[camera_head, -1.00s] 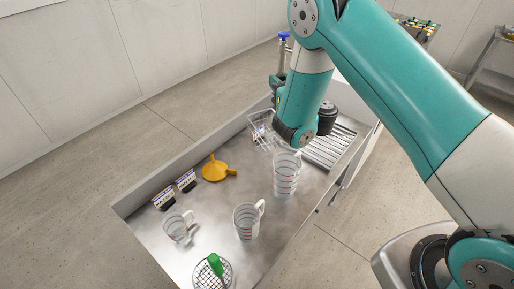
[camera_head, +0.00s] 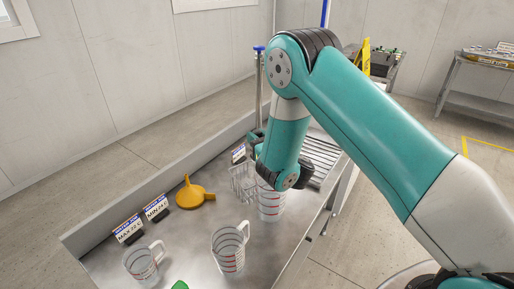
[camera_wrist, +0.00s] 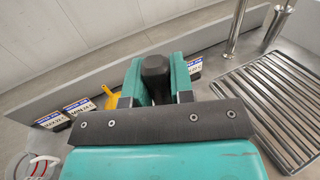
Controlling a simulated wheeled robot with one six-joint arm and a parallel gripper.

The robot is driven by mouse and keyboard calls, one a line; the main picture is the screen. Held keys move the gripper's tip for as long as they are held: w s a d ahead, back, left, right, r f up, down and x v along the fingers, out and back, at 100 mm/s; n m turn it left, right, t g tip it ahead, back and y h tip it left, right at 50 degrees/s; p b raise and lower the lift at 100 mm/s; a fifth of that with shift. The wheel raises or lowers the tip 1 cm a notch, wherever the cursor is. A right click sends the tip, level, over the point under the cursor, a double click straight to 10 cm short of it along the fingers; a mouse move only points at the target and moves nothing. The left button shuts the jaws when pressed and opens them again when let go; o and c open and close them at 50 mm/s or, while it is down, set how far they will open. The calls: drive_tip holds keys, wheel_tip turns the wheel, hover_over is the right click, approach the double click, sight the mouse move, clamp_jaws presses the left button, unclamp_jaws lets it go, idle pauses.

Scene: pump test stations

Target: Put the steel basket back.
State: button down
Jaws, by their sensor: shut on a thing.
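The steel basket (camera_head: 243,182) is an open wire basket. In the head view it shows just left of my wrist, partly hidden behind my arm. My gripper (camera_wrist: 156,72) is shut on an upright black handle (camera_wrist: 156,66), which stands between its two teal fingers. The handle appears to belong to the basket, though the join is hidden. The wire body does not show in the wrist view. I cannot tell whether the basket touches the bench.
A clear jug (camera_head: 271,205) stands close to the basket. Another jug (camera_head: 230,250), a small jug (camera_head: 143,264) and a yellow funnel (camera_head: 190,193) are on the steel bench. A slatted rack (camera_head: 322,158) lies right, a metal post (camera_head: 260,90) behind. Labels (camera_head: 128,229) stand along the left wall.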

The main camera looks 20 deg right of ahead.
drive_tip(key=shift+f, duration=0.3)
drive_tip(key=shift+f, duration=0.15)
drive_tip(key=c, duration=1)
unclamp_jaws()
